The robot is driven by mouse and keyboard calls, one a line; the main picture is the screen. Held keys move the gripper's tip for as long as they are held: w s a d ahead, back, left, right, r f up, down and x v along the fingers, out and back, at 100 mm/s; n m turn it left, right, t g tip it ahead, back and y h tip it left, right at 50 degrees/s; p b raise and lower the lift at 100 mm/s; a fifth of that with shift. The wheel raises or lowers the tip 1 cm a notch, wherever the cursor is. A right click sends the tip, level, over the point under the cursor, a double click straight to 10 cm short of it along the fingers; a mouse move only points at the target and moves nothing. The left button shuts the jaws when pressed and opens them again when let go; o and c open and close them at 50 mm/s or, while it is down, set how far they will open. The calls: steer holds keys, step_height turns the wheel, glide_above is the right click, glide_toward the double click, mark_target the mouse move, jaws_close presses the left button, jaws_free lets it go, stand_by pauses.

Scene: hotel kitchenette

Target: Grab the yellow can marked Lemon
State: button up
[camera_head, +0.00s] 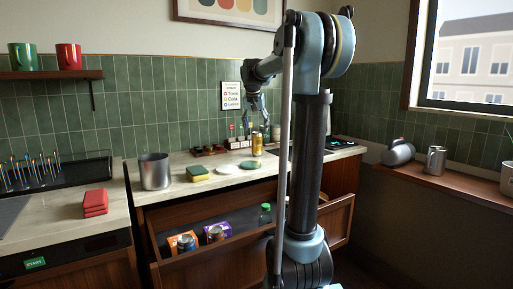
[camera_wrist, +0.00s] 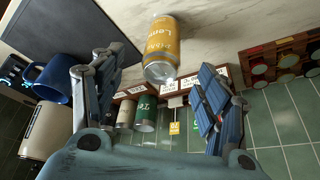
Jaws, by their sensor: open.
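The yellow can (camera_head: 257,144) with a silver end stands upright on the kitchenette counter. In the wrist view the can (camera_wrist: 161,45) shows the word "Lemon" on its side. My gripper (camera_head: 257,118) is just above the can in the head view, fingers pointing down. In the wrist view my gripper (camera_wrist: 152,72) has its two fingers spread wide and empty, with the can between and beyond the fingertips. I see no finger touching the can.
Small labelled canisters (camera_wrist: 145,112) stand near the can against the tiled wall. A blue mug (camera_wrist: 53,82) is beside my left finger. White plates (camera_head: 229,168), a sponge (camera_head: 198,173) and a metal pot (camera_head: 155,171) are on the counter. An open drawer (camera_head: 245,238) juts out below.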

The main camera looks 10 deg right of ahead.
mark_target(257, 133)
steer(key=x, duration=0.4)
steer(key=shift+w+f, duration=0.1)
steer(key=shift+f, duration=0.2)
steer(key=shift+x, duration=2.55)
steer(key=shift+a, duration=0.15)
steer(key=shift+c, duration=0.6)
steer(key=c, duration=1.2)
